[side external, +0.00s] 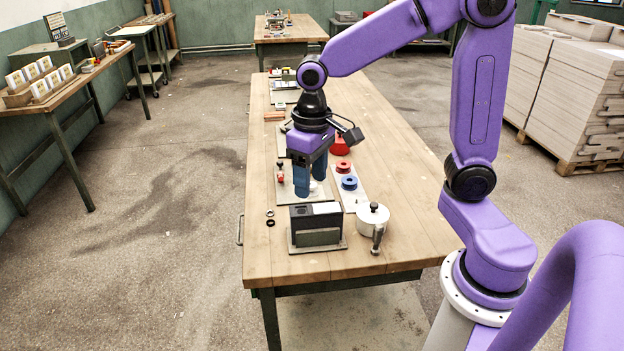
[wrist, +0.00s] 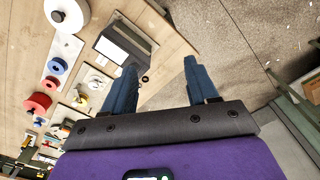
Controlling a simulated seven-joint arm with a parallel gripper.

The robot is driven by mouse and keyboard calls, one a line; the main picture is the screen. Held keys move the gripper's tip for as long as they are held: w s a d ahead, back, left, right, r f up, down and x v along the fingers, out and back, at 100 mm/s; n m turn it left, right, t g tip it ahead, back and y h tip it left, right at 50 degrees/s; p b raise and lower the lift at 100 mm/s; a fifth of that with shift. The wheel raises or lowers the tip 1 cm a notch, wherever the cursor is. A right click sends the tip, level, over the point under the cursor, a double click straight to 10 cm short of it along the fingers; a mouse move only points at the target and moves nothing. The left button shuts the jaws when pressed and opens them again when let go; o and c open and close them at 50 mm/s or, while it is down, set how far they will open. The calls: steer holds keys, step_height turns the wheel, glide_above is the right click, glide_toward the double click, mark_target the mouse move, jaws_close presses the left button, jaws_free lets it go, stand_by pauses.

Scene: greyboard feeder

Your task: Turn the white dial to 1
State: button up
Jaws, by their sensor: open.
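No dial can be made out with certainty, and no number marks can be read. A small whitish part (wrist: 95,84) on a pale plate in the wrist view may be the white dial; in the side view that spot is partly behind my fingers. A larger white round canister (side external: 371,219) with a dark knob and crank handle stands at the right; it is a white disc (wrist: 63,14) in the wrist view. My gripper (side external: 311,187) points down over the pale plate (side external: 288,192), its blue fingers apart and empty. In the wrist view the gap between the fingertips (wrist: 160,68) is empty.
A dark grey box (side external: 316,238) with a white top panel stands just in front of my gripper. A red ring (side external: 343,166) and blue ring (side external: 349,183) sit on a pale strip to the right. A small red-handled part (side external: 280,176) is at the left. The table's right side is clear.

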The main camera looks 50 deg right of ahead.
steer(key=w+d+m, duration=0.5)
steer(key=w+d, duration=0.1)
steer(key=w, duration=0.3)
steer(key=m, duration=1)
glide_toward(312, 183)
step_height(312, 183, down, 8)
steer(key=shift+w+a+f, duration=0.1)
steer(key=shift+f, duration=0.1)
steer(key=c, duration=1.1)
